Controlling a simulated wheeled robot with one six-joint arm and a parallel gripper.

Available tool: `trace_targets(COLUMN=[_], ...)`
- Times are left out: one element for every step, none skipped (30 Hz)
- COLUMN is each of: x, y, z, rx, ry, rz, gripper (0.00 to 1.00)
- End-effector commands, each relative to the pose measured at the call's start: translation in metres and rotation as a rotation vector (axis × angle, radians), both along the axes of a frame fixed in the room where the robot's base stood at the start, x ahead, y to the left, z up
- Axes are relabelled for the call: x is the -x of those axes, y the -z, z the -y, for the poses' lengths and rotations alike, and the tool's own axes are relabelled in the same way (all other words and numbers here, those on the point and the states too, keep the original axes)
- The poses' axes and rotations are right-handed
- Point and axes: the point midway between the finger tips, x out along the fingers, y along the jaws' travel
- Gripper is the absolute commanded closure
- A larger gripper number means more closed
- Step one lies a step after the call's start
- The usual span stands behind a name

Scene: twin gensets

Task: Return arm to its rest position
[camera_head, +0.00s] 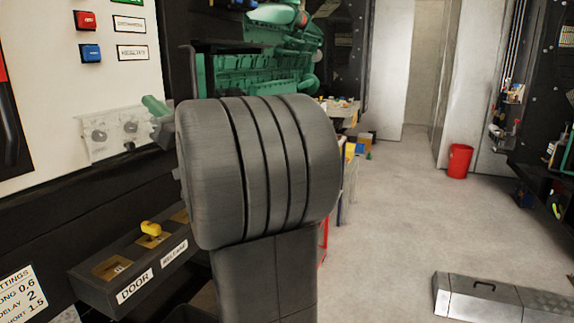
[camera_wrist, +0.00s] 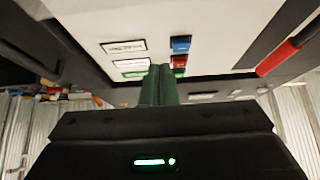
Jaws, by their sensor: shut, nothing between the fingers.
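My gripper (camera_wrist: 159,72) shows in the wrist view as two green fingers pressed together, with nothing between them. They point toward a white control panel (camera_wrist: 225,30) with a blue button (camera_wrist: 181,43) and a red button (camera_wrist: 180,61) beyond the fingertips. I cannot tell the exact gap, but no contact shows. In the head view my dark grey arm link fills the middle and hides most of the gripper. A small green part sticks out at its left, probably a finger.
In the head view a panel (camera_head: 130,75) with red (camera_head: 86,20) and blue (camera_head: 90,53) buttons stands left, above a ledge with a yellow switch (camera_head: 151,228). A green engine (camera_head: 265,70) is behind. A red bin (camera_head: 459,160) and metal case (camera_head: 490,300) stand on open floor (camera_head: 400,230).

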Motion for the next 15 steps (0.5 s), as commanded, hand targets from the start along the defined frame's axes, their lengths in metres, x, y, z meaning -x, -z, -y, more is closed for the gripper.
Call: trace_targets(x=[0.000,0.000,0.000,0.000,0.000,0.000,-0.001,-0.001,0.000,0.000,-0.001,-0.001,-0.001,-0.001,-0.001], y=[-0.007,-0.008,-0.010,-0.011,-0.012,-0.013,-0.014,-0.015,-0.016,-0.017,-0.018,-0.020,-0.021,-0.022,-0.023], z=[0.000,0.000,0.000,0.000,0.000,-0.001,-0.001,-0.001,-0.001,-0.001,-0.001,-0.002,-0.002,-0.002,-0.002], rx=[0.012,0.020,0.029,0.036,0.044,0.054,0.060,0.067,0.076,0.084,0.091,0.100,0.107,0.115,0.125], ry=[0.001,0.001,0.001,0.001,0.001,0.001,0.001,0.001,0.001,0.000,0.000,0.001,0.001,0.000,0.001], rz=[-0.005,-0.008,-0.012,-0.015,-0.018,-0.022,-0.025,-0.028,-0.032,-0.035,-0.038,-0.042,-0.045,-0.047,-0.051], gripper=[1.00,1.00,1.00,1.00,1.00,1.00,1.00,1.00,1.00,1.00,1.00,1.00,1.00,1.00,1.00])
